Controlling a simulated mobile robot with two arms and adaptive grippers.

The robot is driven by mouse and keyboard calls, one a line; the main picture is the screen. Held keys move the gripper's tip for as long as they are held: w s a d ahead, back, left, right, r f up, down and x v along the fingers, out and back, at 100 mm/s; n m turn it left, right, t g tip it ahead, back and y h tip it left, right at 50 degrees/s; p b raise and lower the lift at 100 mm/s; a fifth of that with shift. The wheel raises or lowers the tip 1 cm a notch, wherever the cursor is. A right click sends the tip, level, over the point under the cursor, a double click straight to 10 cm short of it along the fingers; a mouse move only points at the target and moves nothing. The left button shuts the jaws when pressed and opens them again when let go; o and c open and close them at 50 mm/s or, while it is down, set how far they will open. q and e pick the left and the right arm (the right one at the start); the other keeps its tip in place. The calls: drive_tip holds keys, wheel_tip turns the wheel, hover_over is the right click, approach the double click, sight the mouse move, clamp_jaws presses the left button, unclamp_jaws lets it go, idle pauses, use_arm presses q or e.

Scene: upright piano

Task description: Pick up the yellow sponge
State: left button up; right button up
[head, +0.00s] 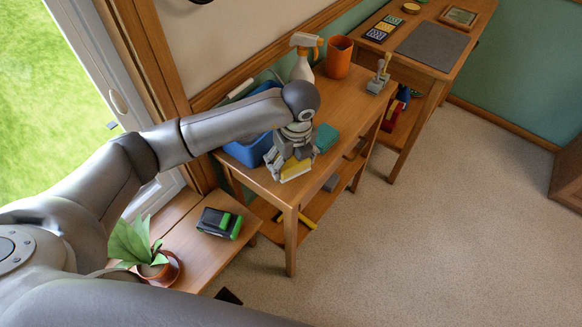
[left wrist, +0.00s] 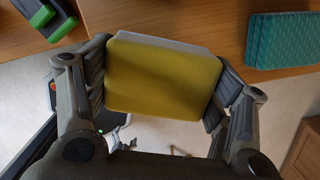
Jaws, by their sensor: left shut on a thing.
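The yellow sponge (left wrist: 163,80) is between the two fingers of my left gripper (left wrist: 160,95), which is shut on its sides. In the left wrist view its yellow face fills the middle, with a paler layer along its top edge. In the head view the sponge (head: 295,171) shows as a yellow strip under my left gripper (head: 290,160), at the front edge of the wooden table (head: 345,105). I cannot tell how far above the tabletop it is. My right gripper is not in view.
A teal sponge (head: 326,137) lies right of my left gripper; a blue bin (head: 247,152) is behind it. A spray bottle (head: 303,60) and orange cup (head: 338,57) stand farther back. A potted plant (head: 140,246) and a black-green item (head: 220,223) are on the lower bench.

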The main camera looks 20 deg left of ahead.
use_arm(q)
drive_tip(key=s+d+r, duration=0.5)
drive_tip(key=s+r, duration=0.4)
drive_tip(key=s, duration=0.4)
drive_tip(key=shift+r, duration=0.35)
drive_tip(key=shift+s, duration=0.2)
